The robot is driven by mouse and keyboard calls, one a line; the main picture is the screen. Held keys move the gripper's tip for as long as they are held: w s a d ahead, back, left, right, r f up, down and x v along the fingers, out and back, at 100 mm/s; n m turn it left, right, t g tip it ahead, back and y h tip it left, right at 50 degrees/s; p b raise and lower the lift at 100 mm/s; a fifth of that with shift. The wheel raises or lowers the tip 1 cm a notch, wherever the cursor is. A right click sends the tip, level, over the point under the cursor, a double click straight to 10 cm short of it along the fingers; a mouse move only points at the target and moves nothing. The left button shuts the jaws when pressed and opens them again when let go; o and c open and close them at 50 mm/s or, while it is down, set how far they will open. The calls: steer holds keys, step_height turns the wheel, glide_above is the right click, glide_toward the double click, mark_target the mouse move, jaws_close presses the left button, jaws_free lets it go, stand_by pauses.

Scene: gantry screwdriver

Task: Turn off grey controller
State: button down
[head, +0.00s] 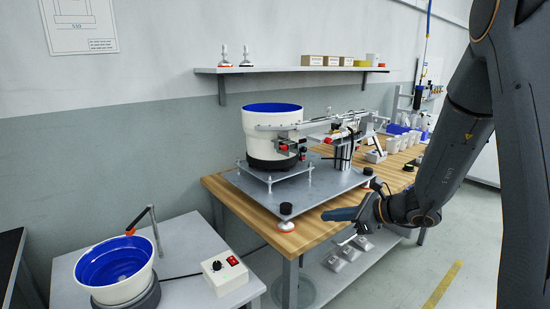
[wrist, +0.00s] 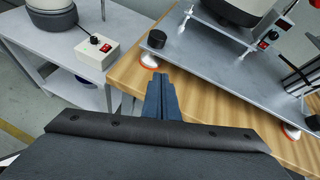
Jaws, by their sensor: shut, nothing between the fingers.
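The controller (head: 224,273) is a light grey-white box with a black knob and a red switch, near the right corner of the low grey table. It also shows in the wrist view (wrist: 98,52), at upper left, with a cable beside it. My gripper (head: 326,216) is shut and empty, in front of the wooden bench and to the right of the controller, apart from it. In the wrist view its fingers (wrist: 160,80) point toward the bench edge. The switch position is too small to tell.
A white bowl feeder with blue inside (head: 118,272) stands left of the controller. The wooden bench (head: 226,187) carries a metal plate (head: 330,189) with a larger bowl feeder (head: 272,125). A small red switch box (wrist: 268,38) is on that machine. A gap separates the tables.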

steer(key=s+a+n+g+h+p, duration=0.1)
steer(key=s+a+n+g, duration=0.15)
steer(key=s, duration=0.35)
steer(key=s+a+r+n+g+p, duration=0.1)
steer(key=s+n+g, duration=0.1)
steer(key=s+n, duration=0.3)
steer(key=s+a+n+g+h+p, duration=0.1)
steer(key=s+a+n+g, duration=0.15)
steer(key=s, duration=0.35)
steer(key=s+d+r+n+h+p, duration=0.1)
steer(key=s+d+n+h, duration=0.2)
steer(key=s+n, duration=0.4)
steer(key=s+d+r+n+g+h+p, duration=0.1)
steer(key=s+d+r+n+h, duration=0.1)
steer(key=s+d+n+h, duration=0.2)
steer(key=s+d+n, duration=0.1)
steer(key=s+n, duration=0.2)
steer(key=shift+d+h+p, duration=0.3)
steer(key=shift+d+p, duration=0.1)
